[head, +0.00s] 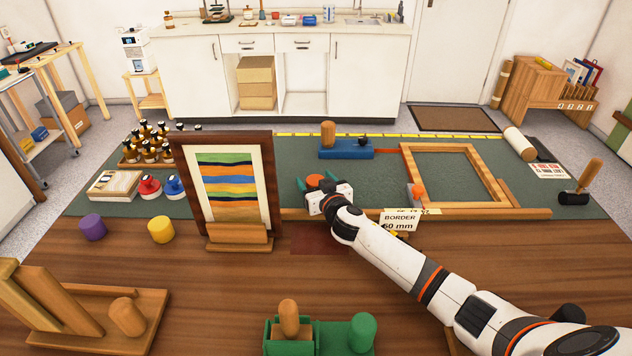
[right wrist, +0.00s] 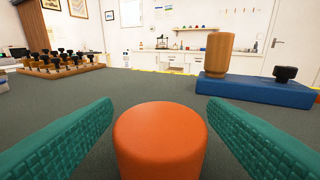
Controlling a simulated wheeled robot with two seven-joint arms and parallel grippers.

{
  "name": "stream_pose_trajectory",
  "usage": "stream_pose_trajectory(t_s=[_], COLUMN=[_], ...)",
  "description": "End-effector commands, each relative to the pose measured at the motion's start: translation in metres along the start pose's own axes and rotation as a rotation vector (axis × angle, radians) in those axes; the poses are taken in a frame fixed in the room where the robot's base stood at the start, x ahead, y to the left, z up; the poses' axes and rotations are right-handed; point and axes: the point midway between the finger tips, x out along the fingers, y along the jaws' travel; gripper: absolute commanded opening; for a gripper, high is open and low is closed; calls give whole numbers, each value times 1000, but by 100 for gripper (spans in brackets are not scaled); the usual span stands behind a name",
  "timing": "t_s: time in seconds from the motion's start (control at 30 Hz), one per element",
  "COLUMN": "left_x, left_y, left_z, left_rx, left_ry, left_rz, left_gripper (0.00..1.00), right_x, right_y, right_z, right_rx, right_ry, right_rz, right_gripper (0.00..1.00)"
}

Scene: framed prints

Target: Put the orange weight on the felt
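The orange weight (head: 314,180) is a short upright cylinder standing on the green-grey mat (head: 370,178), just right of the standing framed print. It also shows large in the right wrist view (right wrist: 160,140). My right gripper (head: 317,183) has its teal fingers spread on either side of the weight. In the right wrist view the fingers (right wrist: 160,108) flank it, with mat showing between weight and fingers lower down. A flat dark red patch (head: 318,240), possibly the felt, lies on the wooden table in front of the mat, partly hidden by my right arm. My left gripper is not in view.
The framed print (head: 230,185) stands close left of my gripper. A wooden bar edges the mat's front. A blue block with a wooden knob (head: 346,150) is behind; an empty frame (head: 450,147) lies right. Purple (head: 93,227) and yellow (head: 161,229) cylinders stand left.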

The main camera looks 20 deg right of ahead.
Motion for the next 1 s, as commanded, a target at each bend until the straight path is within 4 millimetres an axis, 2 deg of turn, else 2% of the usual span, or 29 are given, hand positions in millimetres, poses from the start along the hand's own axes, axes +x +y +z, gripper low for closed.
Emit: stream_pose_trajectory(t_s=[0.03,0.17,0.27,0.43,0.47,0.8,1.0], left_x=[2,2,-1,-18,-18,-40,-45], left_y=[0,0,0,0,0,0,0], left_z=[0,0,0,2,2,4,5], left_rx=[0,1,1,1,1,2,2], left_ry=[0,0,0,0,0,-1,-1], left_rz=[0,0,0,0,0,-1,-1], left_gripper=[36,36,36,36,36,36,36], right_x=[-3,-3,-3,-7,-14,-90,-116], right_y=[3,3,3,3,3,2,2], right_z=[-18,-18,-16,1,-4,3,4], right_rx=[-1,0,0,0,2,2,2], right_ry=[28,28,28,29,31,21,17], right_rz=[3,3,3,4,5,3,2], right_gripper=[67,67,67,67,67,67,67])
